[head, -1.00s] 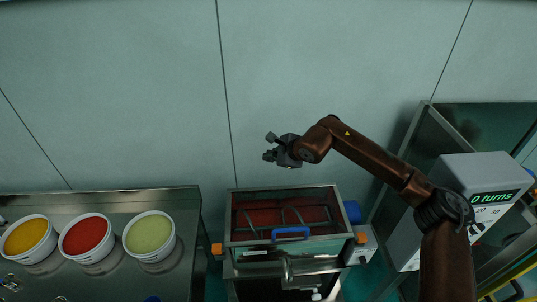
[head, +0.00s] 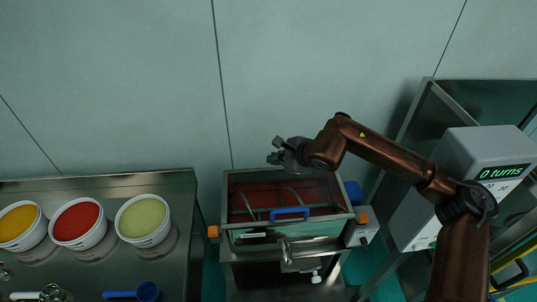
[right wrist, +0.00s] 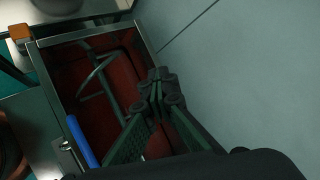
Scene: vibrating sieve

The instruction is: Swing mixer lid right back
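The mixer (head: 227,205) is a steel box with a red inside and bent metal bars, low in the middle of the head view. Its lid seems to be a clear, framed cover lying over the top, with a blue handle (head: 290,213) along the front edge. The handle also shows in the right wrist view (right wrist: 82,141). My right gripper (head: 275,150) is above the mixer's back edge, apart from the handle and holding nothing visible. In the right wrist view its fingertips (right wrist: 160,84) look close together, while in the head view they look spread. My left gripper is out of view.
A steel table (head: 185,185) on the left holds tubs of yellow, red (head: 78,223) and green (head: 143,219) material and a blue scoop (head: 147,291). A grey box reading "0 turns" (head: 490,150) stands right. The wall is behind.

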